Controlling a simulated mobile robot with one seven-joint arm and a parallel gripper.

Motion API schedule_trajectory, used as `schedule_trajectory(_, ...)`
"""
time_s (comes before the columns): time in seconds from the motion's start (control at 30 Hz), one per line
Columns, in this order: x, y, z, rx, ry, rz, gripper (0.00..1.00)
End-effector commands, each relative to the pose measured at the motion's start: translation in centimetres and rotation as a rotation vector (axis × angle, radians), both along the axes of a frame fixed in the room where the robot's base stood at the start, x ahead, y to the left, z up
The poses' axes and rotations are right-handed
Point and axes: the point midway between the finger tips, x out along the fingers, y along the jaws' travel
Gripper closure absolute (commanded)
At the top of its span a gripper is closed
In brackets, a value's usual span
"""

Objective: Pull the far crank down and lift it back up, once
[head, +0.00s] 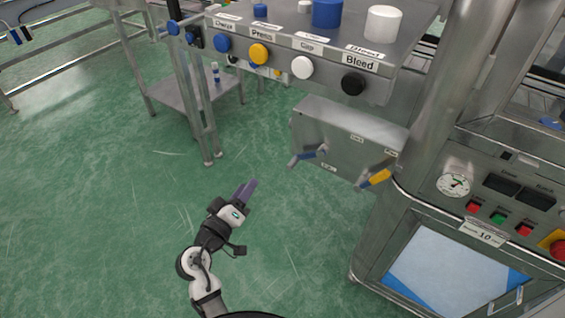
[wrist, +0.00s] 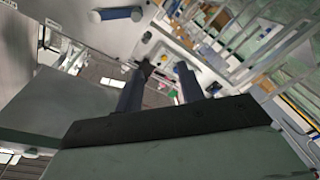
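A metal box (head: 345,130) under the panel carries two cranks. One has a blue handle (head: 310,155) at the left, and the other has a yellow handle (head: 377,178) at the right. Small labels on the box are too small to read, so I cannot tell which crank is called far. Both handles slant. My gripper (head: 247,188) is over the floor, left of and a little below the blue handle, touching neither crank. In the wrist view a blue handle (wrist: 117,14) shows at the top, beyond the two spread fingers (wrist: 160,80). Nothing is between them.
The panel (head: 390,70) above the box has blue, yellow, white and black knobs on its front. A control cabinet (head: 480,205) with a gauge, buttons and a red stop knob stands at the right. A metal side table (head: 190,95) is behind. The green floor around my gripper is clear.

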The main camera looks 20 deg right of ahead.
Motion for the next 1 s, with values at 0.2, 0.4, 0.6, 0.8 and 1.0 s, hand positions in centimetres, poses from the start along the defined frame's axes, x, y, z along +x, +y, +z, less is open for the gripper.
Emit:
schedule_trajectory(0.2,-2.7,-4.0,-1.8,-0.060,0.065,-0.155,0.61)
schedule_trajectory(0.4,-0.9,-6.3,-1.5,-0.060,0.062,-0.156,0.61)
schedule_trajectory(0.6,1.8,-9.7,-1.4,-0.060,0.062,-0.153,0.61)
schedule_trajectory(0.8,4.1,-12.6,-1.5,-0.058,0.063,-0.152,0.61)
schedule_trajectory(1.0,5.4,-14.1,-1.7,-0.058,0.062,-0.148,0.61)
